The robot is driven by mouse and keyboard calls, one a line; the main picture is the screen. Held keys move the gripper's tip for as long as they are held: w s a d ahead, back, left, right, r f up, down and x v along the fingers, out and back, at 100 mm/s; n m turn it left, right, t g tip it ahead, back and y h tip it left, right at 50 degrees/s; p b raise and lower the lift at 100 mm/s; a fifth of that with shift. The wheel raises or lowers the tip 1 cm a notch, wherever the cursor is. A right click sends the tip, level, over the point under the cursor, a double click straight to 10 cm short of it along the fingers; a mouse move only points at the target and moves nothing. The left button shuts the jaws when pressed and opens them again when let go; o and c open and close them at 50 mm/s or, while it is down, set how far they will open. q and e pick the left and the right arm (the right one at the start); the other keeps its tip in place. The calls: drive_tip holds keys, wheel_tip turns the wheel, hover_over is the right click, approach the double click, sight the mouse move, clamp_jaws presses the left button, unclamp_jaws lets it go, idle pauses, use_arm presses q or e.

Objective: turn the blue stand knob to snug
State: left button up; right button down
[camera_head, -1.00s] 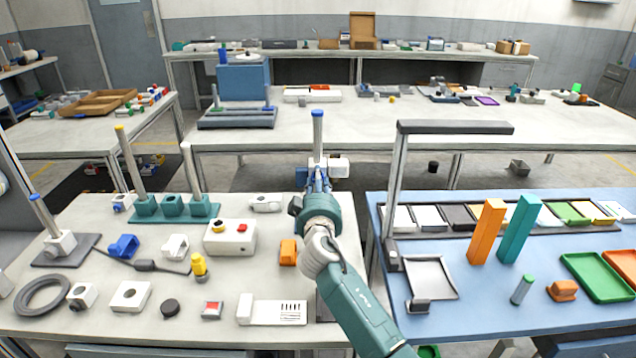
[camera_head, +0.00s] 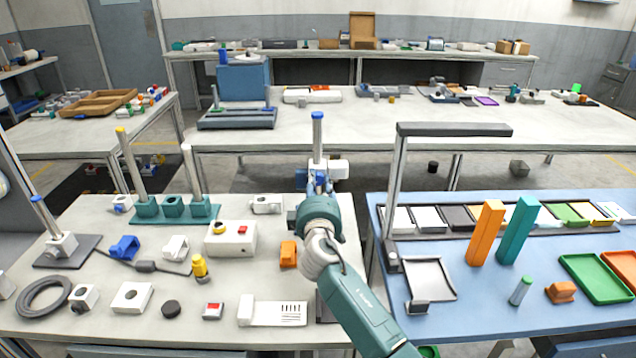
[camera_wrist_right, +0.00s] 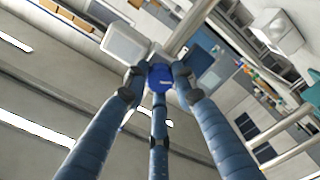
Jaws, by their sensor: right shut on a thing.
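A stand post (camera_head: 317,140) with a blue top rises at the back edge of the near left table. A white clamp block (camera_head: 338,169) sits on this post, just beyond my right gripper (camera_head: 318,184). In the right wrist view the blue stand knob (camera_wrist_right: 160,77) sits between the fingertips of my right gripper (camera_wrist_right: 157,85), which is shut on it. The white block (camera_wrist_right: 125,43) shows behind the knob. In the head view the fingers and wrist hide most of the knob. My left gripper is not in view.
A white box with yellow and red buttons (camera_head: 231,239) and an orange block (camera_head: 288,254) lie left of my right arm. A teal base (camera_head: 173,211) with posts stands farther left. A grey overhead frame (camera_head: 394,190) rises on the blue table to the right.

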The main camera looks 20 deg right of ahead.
idle(0.3)
drive_tip(key=c, duration=1.4)
unclamp_jaws()
drive_tip(key=v, duration=1.2)
drive_tip(key=shift+a, duration=0.1)
